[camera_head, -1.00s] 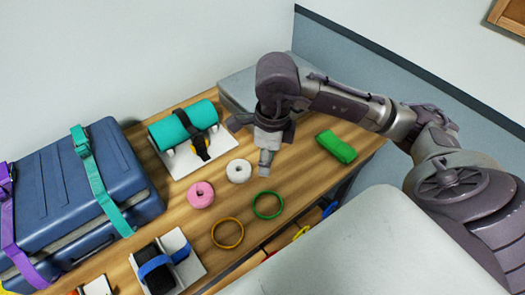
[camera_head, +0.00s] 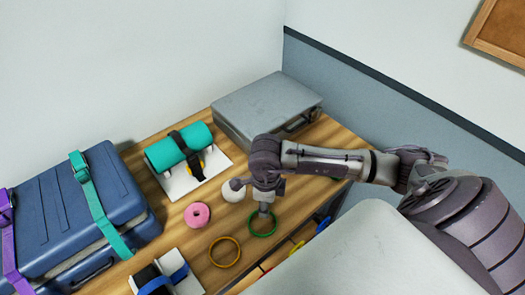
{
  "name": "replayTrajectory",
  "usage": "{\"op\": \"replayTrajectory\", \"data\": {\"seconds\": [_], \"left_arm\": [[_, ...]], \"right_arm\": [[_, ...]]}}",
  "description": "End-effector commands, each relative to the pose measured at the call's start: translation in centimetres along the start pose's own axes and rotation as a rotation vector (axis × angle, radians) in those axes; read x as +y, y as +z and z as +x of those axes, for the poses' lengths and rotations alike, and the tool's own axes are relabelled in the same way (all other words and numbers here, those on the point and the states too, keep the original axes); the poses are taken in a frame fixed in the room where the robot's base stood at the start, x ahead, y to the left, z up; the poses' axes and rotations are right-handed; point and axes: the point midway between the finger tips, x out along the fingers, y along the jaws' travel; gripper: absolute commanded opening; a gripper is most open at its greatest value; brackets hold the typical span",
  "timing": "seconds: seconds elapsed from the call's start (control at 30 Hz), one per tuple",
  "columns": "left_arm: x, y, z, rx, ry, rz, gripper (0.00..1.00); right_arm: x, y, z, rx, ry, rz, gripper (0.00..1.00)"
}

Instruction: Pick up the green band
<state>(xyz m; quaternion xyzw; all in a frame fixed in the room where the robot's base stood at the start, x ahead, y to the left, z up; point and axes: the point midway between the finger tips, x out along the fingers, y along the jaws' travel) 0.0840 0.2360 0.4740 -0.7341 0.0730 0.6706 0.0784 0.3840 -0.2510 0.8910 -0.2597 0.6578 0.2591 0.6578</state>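The green band (camera_head: 262,235) is a thin ring lying flat on the wooden table near its front edge. My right gripper (camera_head: 264,211) points down from above, with its tip over the far part of the ring. The tip overlaps the ring in the picture; I cannot tell whether it touches. The fingers are seen nearly edge-on, so I cannot tell whether they are open or shut. My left gripper is not in view.
An orange band (camera_head: 224,264) lies left of the green band. A pink roll (camera_head: 197,215) and a partly hidden white roll (camera_head: 233,190) are behind. A grey case (camera_head: 262,108) stands at the back, a blue strapped case (camera_head: 50,200) at left. Wooden table (camera_head: 318,202) shows bare at right.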

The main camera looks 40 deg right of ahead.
Motion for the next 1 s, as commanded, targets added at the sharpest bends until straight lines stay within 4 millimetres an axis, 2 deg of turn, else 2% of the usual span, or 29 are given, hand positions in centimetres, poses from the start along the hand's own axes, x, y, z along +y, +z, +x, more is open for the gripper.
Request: {"op": "replayTrajectory", "data": {"seconds": [0.13, 0.33, 0.53, 0.57, 1.0], "left_arm": [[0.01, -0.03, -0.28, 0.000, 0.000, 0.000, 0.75], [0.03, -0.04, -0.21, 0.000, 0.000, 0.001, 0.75], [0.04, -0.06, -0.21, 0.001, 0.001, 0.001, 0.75], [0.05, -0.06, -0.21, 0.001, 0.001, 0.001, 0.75], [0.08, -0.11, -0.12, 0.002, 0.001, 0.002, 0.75]], "right_arm": [[0.06, -0.03, 1.09, 0.001, 0.001, 0.000, 0.34], [0.03, 0.00, 1.18, 0.000, 0.000, -0.001, 0.34], [0.02, 0.00, 1.15, 0.000, 0.000, 0.000, 0.02], [0.02, 0.00, 1.14, 0.000, 0.000, 0.000, 0.00], [0.00, 0.01, 0.97, -0.001, 0.000, 0.000, 0.00]]}}
